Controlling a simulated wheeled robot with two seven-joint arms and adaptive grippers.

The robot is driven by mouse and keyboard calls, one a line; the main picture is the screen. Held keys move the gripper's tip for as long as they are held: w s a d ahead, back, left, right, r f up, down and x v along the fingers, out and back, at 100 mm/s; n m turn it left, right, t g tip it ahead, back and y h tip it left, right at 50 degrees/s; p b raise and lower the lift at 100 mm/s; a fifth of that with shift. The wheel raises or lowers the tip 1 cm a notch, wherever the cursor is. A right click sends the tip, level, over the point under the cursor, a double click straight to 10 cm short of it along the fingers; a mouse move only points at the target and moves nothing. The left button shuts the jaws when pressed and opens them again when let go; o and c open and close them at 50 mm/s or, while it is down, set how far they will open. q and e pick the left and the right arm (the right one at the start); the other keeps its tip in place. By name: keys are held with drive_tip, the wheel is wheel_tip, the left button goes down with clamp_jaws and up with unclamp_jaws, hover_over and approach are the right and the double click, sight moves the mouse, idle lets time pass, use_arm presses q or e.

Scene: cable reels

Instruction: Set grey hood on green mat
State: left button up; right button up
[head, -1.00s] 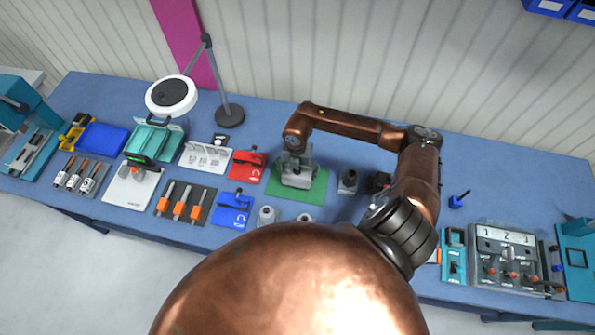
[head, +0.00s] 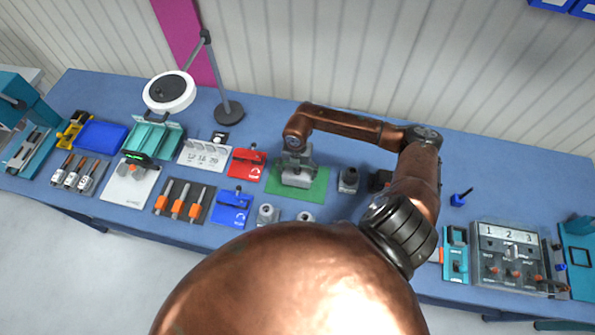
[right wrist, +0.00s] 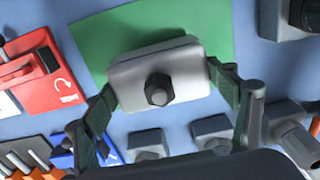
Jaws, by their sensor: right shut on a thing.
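The grey hood (head: 297,179) is a blocky grey piece. The right wrist view shows its rounded top face (right wrist: 180,68) with a dark hexagonal knob. My right gripper (head: 297,160) is shut on it, with one finger at each side. The green mat (head: 317,187) lies under and around the hood in the head view. It also shows in the right wrist view (right wrist: 130,35), beyond the hood, whose near part overlaps the mat's edge there. I cannot tell whether the hood touches the mat. My left gripper is out of view.
A red case (head: 247,163) lies left of the mat and a blue case (head: 233,208) lies front left. Grey fittings stand in front (head: 267,214) and another (head: 348,180) to the right. A lamp (head: 170,91) stands behind left. Bare blue tabletop lies behind the mat.

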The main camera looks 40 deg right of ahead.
drive_tip(key=shift+f+b, duration=0.5)
drive_tip(key=shift+f, duration=0.25)
drive_tip(key=o, duration=1.4)
drive_tip(key=shift+o, duration=0.2)
wheel_tip(320, 180, up, 12)
drive_tip(key=shift+r, duration=0.1)
